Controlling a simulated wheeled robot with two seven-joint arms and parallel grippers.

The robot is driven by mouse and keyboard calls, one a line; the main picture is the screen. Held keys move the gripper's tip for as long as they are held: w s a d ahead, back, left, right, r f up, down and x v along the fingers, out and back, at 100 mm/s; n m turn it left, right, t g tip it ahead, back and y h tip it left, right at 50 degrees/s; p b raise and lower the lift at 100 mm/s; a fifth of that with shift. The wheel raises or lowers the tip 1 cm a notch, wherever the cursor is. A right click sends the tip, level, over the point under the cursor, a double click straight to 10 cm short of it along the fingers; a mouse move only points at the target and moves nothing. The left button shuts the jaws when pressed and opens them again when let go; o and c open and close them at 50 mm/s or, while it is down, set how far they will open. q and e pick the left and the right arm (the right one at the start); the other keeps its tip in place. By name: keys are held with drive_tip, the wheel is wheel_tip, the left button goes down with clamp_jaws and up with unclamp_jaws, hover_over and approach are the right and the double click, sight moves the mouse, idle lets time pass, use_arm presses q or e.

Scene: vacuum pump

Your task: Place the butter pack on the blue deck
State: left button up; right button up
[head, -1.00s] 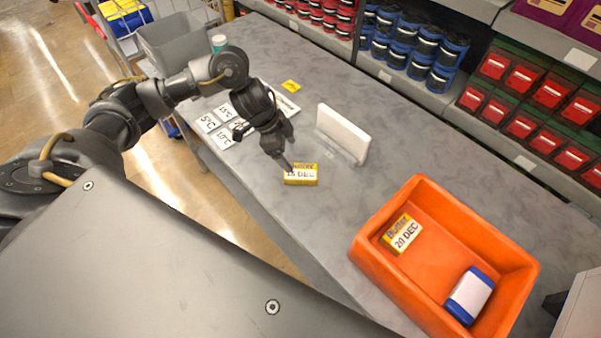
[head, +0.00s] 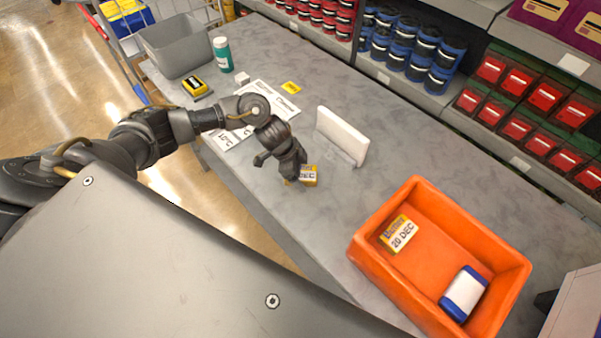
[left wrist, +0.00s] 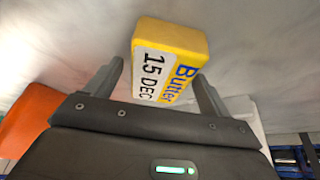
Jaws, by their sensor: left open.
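A yellow butter pack (head: 310,176) labelled 15 DEC lies on the grey table, partly hidden by my left gripper (head: 293,172). In the left wrist view the same butter pack (left wrist: 171,58) shows in front of and between the two open fingers of the left gripper (left wrist: 160,82). The fingers are apart, and I cannot tell whether either touches it. A second butter pack (head: 398,233), labelled 20 DEC, lies in the orange crate (head: 375,278). I cannot make out a blue deck with certainty. My right gripper is not in view.
A white upright plate (head: 342,135) stands just behind the butter pack. The crate also holds a blue and white pack (head: 464,294). Stocked shelves line the back.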

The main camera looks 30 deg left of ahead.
use_arm(q)
drive_tip(key=shift+f, duration=0.15)
idle(0.4)
drive_tip(key=shift+c, duration=0.8)
drive_tip(key=c, duration=1.2)
drive_tip(key=shift+o, duration=0.2)
